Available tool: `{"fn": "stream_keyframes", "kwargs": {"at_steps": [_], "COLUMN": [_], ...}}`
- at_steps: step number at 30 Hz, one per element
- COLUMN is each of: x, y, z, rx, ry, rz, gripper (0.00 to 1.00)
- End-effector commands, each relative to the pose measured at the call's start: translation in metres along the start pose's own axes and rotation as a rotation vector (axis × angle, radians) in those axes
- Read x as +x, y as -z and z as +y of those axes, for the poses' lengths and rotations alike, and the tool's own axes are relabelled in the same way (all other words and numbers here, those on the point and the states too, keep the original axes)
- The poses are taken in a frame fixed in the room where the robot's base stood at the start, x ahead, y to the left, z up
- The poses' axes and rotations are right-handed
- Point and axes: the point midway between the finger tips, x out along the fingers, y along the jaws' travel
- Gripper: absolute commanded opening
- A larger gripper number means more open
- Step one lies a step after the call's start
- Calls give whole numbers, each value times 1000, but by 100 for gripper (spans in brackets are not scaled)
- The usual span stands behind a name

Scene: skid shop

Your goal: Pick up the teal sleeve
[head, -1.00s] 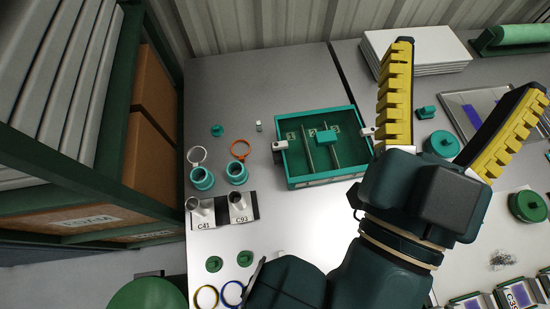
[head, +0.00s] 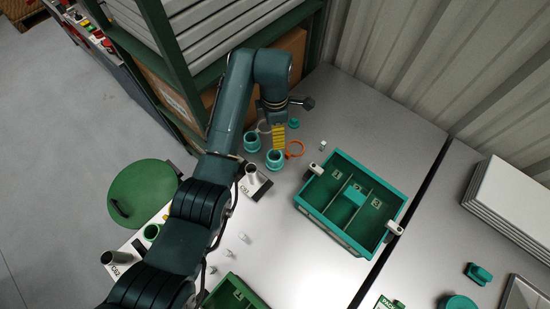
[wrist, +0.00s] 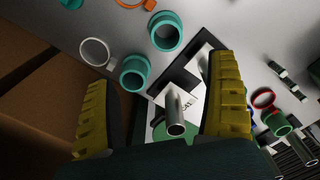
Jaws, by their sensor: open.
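Two teal sleeves, short open rings with flanges, stand on the grey table. One teal sleeve (head: 252,142) is at the left and the other teal sleeve (head: 275,160) is right of it and nearer. In the wrist view, one sleeve (wrist: 134,74) appears between my fingers, closer to the left finger, and the other sleeve (wrist: 165,32) is beyond the fingertips. My gripper (head: 272,132) points down near the sleeves, partly covering the area behind them. In the wrist view my gripper (wrist: 160,75) is open, with nothing held. Its height above the sleeves is unclear.
A labelled plate (wrist: 190,98) with upright metal tubes is close to the fingers. A green shelf rack with a cardboard box (wrist: 40,110) is close at the left.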

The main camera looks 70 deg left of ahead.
Motion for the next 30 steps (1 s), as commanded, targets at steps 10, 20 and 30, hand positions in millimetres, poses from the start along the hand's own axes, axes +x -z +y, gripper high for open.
{"fn": "stream_keyframes", "kwargs": {"at_steps": [10,20,30], "x": [87,124,153], "y": [0,3,5], "z": [-1,-7,-9], "rx": [5,6,7], "ry": [-1,1,-4], "rz": [0,1,-1], "gripper": [89,89,89]}}
